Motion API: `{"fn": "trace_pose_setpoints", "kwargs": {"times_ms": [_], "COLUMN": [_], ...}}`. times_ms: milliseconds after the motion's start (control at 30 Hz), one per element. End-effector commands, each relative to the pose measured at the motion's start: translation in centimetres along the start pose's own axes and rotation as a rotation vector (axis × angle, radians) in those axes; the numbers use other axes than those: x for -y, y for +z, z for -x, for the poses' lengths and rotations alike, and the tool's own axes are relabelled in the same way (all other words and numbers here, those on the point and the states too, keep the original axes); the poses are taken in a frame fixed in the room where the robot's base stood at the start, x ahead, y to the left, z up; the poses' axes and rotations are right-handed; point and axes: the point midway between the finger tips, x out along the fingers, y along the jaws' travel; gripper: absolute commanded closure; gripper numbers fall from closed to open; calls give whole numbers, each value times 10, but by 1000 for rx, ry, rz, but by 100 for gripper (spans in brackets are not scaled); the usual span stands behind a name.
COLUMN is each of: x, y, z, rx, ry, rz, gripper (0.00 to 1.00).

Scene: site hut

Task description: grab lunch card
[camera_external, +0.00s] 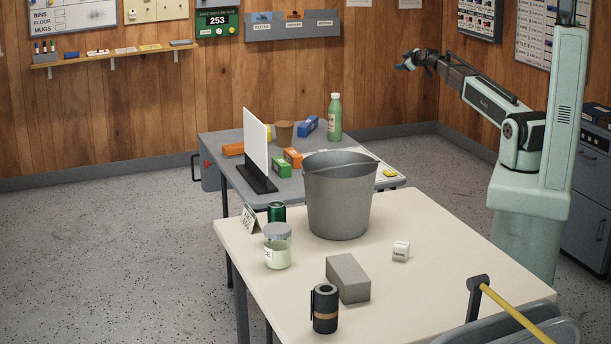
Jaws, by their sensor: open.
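A small standing card (249,217) with dark print is at the left edge of the cream table (430,293), beside a green can (276,212). Its print is too small to read, so I cannot tell for sure that it is the lunch card. Flat cards (126,50) also lie on the wall shelf, equally unreadable. My gripper (401,66) is raised at the upper right, in front of the wood wall and far from the standing card. It is open, points left and holds nothing visible.
A metal bucket (338,200) stands right of the card, with a lidded jar (277,247) in front. A grey block (347,278), black flask (325,308) and white cube (401,251) stand nearer. Behind, a grey table (222,143) holds a white upright panel (256,140), boxes and a bottle.

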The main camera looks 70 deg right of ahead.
Motion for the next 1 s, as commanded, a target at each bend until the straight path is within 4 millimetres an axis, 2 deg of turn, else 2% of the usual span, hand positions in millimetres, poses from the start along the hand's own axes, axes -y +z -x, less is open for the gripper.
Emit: {"fn": "trace_pose_setpoints", "kwargs": {"times_ms": [100, 167, 367, 467, 667, 833, 1000], "x": [-16, -16, 10, 30, 86, 152, 219], "y": [-18, -32, -71, -91, -145, -207, -266], "z": [1, 0, -4, -7, -10, -3, 15], "rx": [-19, -29, -47, -55, -80, -118, -162], "ry": [18, 15, -39, -76, -175, -283, -386], "rz": [34, 60, 153, 199, 328, 486, 651], "gripper": [41, 41, 41, 41, 41, 41, 41]}}
